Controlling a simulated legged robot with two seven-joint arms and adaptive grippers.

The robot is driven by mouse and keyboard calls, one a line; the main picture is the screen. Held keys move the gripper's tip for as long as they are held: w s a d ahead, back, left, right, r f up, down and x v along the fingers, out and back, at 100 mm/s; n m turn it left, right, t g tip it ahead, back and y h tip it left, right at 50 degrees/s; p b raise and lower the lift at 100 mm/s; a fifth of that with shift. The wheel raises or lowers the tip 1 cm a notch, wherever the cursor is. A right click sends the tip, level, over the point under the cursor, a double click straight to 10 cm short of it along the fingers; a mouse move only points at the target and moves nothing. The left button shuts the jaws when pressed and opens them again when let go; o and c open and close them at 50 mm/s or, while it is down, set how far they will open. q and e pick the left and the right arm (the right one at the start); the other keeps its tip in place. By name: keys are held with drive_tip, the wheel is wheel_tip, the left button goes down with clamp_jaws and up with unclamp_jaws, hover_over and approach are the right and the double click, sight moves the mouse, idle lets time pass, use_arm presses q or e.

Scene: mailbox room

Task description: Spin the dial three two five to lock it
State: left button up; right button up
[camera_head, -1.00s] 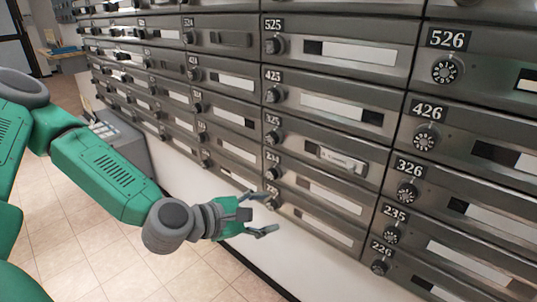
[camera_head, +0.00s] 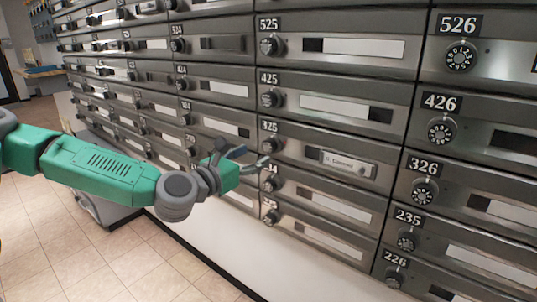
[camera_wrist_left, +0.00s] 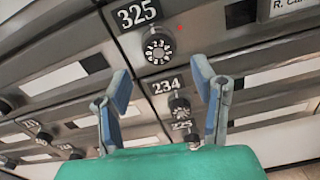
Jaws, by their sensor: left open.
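The mailbox door numbered 325 carries a dark plate and a round combination dial (camera_head: 270,144), partly behind my fingers in the head view. The dial (camera_wrist_left: 158,48) shows clearly in the left wrist view, just beneath its 325 plate (camera_wrist_left: 138,14). My left gripper (camera_head: 254,156) is open and empty, close to the door front at about the height of that dial. In the wrist view its blue-tipped fingers (camera_wrist_left: 160,84) stand apart, with the dial above and between their tips. I cannot tell whether they touch anything. My right gripper is not in view.
Other dials crowd around: 425 (camera_head: 270,99) above, 234 (camera_wrist_left: 179,106) below, and 326 (camera_head: 424,192) to the right. A name card (camera_head: 345,163) sits on door 325. Open tiled floor (camera_head: 95,260) lies at the lower left.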

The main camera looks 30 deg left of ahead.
sight(267, 148)
use_arm(q)
drive_tip(key=w, duration=0.2)
drive_tip(key=w+d, duration=0.1)
drive_tip(key=w, duration=0.1)
drive_tip(key=w+b, duration=0.1)
drive_tip(key=shift+w+d+r, duration=0.2)
drive_tip(key=shift+w+d, duration=0.15)
drive_tip(key=shift+w, duration=0.05)
drive_tip(key=shift+a, duration=0.1)
drive_tip(key=shift+a+f, duration=0.2)
drive_tip(key=shift+a, duration=0.3)
drive_tip(key=shift+a+f, duration=0.15)
drive_tip(key=shift+a, duration=0.35)
drive_tip(key=c, duration=1.1)
drive_tip(key=shift+d+r, duration=0.2)
drive_tip(key=shift+d, duration=0.2)
